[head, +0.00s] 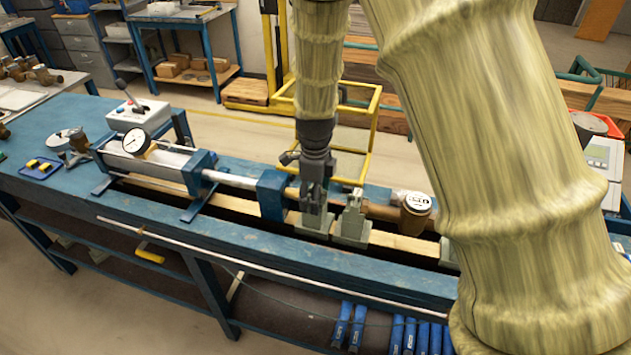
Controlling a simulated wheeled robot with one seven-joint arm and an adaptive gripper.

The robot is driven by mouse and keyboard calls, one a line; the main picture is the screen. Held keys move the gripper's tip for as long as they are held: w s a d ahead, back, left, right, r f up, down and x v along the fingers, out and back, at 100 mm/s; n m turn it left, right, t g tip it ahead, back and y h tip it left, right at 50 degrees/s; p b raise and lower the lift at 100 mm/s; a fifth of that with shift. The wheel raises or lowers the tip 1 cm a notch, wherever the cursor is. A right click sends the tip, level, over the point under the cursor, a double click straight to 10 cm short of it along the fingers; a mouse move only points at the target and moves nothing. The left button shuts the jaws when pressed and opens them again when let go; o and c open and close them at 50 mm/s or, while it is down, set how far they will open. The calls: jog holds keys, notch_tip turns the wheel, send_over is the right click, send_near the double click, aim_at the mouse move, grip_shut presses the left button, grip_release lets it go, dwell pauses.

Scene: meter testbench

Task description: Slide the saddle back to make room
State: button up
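Two grey saddles stand side by side on the bench's wooden rails, in the middle of the head view. The left saddle (313,226) is directly below my gripper (313,203), and the right saddle (352,226) stands a short gap to its right. My gripper points straight down, with its fingers at the upper part of the left saddle. The fingers and the saddle top overlap in this view, so I cannot tell whether they are touching or closed on it. A brass-coloured meter (416,212) with a white dial sits right of the saddles, partly beside my arm.
A blue block (271,196) stands just left of the left saddle, with a rod running to the cylinder and pressure gauge (136,142). The blue bench (240,242) has clear surface along its front. My arm hides the bench's right part.

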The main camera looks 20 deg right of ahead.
jog(key=shift+f+p, duration=0.35)
jog(key=shift+f, duration=1.3)
grip_shut()
